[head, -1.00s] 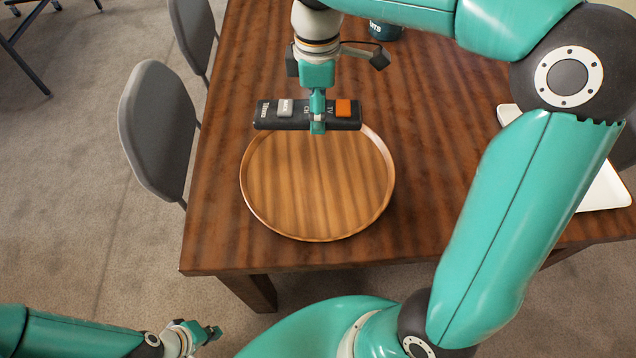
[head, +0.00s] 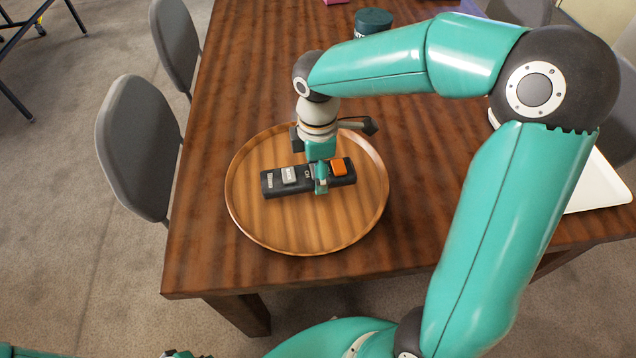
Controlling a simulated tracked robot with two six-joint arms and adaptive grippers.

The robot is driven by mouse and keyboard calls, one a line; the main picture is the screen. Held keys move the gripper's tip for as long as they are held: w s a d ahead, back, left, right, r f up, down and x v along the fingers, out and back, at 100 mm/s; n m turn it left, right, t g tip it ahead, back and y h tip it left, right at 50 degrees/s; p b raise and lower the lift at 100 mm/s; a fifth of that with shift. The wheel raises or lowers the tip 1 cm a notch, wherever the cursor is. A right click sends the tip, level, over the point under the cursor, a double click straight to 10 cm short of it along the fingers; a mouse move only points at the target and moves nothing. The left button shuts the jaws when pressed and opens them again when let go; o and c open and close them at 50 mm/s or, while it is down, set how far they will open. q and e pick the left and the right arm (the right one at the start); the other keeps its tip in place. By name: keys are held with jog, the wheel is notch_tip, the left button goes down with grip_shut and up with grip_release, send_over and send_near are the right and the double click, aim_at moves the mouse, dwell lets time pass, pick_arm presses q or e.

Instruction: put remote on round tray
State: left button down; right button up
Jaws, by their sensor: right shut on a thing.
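The remote (head: 273,183) is a dark bar with a grey button and an orange button. My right gripper (head: 321,187) is shut on it around its middle, from above. The round tray (head: 307,236) is a wooden disc with a raised rim on the table. The remote is over the tray's middle, inside the rim in the picture. I cannot tell whether it touches the tray's surface. My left gripper (head: 180,355) shows only as a sliver at the bottom edge, and its jaws cannot be made out.
The brown wooden table (head: 215,240) carries the tray. A white tray (head: 598,186) lies at the right, partly behind my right arm. A dark teal canister (head: 373,20) stands at the far side. Grey chairs (head: 139,150) line the left edge. The table left and front of the tray is clear.

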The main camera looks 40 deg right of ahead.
jog(key=shift+f+b, duration=0.3)
jog(key=shift+f, duration=1.95)
jog(key=shift+f, duration=0.15)
jog(key=o, duration=1.3)
jog(key=shift+s, duration=0.1)
notch_tip(320, 180, up, 12)
jog(key=shift+r+p, duration=0.2)
jog(key=shift+p, duration=0.75)
